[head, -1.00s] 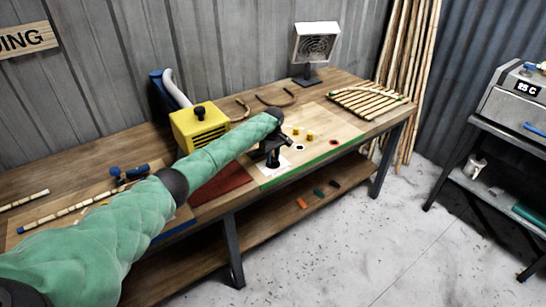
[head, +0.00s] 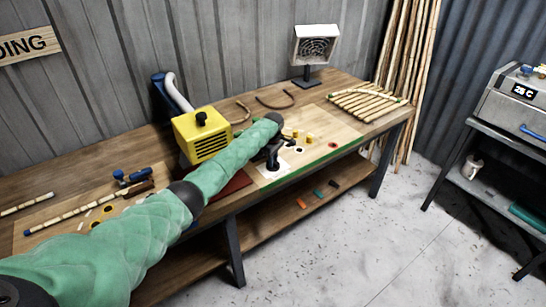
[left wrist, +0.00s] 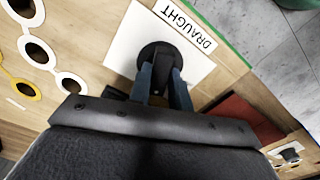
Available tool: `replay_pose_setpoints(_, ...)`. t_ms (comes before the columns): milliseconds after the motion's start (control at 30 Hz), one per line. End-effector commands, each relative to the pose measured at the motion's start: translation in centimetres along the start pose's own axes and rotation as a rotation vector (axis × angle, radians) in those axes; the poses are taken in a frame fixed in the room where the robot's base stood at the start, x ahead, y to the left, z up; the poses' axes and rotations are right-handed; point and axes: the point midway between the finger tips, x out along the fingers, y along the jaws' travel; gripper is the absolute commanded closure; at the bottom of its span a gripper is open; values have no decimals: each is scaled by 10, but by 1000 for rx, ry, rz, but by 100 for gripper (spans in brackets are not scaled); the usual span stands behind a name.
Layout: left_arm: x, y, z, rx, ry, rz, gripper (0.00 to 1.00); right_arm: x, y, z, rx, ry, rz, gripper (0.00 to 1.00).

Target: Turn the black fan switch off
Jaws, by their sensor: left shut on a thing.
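The black fan switch (left wrist: 160,55) is a round dark knob on a white plate (left wrist: 118,48) marked DRAUGHT in the left wrist view. My left gripper (left wrist: 164,82) is shut on this switch, with one finger on each side of it. In the head view my left gripper (head: 272,160) points down at the same white plate (head: 270,172) on the workbench, and the arm partly hides the switch. The fan (head: 316,46) is a white square box with a grille on a dark stand at the bench's back. My right gripper is not in view.
A yellow machine (head: 203,137) stands left of my gripper, close behind my forearm. A bamboo rack (head: 368,104) lies at the bench's right end. Small yellow pegs (head: 309,139) stand right of the gripper. Canes (head: 405,60) lean on the wall.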

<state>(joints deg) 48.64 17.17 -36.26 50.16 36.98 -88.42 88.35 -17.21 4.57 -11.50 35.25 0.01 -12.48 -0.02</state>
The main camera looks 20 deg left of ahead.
Motion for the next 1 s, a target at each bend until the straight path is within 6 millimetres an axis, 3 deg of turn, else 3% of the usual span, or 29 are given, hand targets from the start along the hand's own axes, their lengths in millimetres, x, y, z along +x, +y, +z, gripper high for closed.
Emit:
replay_pose_setpoints(400, -2, 0, 2, -372, -4, -1, 100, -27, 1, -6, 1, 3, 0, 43)
replay_pose_setpoints(1000, -1, 1, 1, -924, -3, 0, 100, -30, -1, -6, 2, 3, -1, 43)
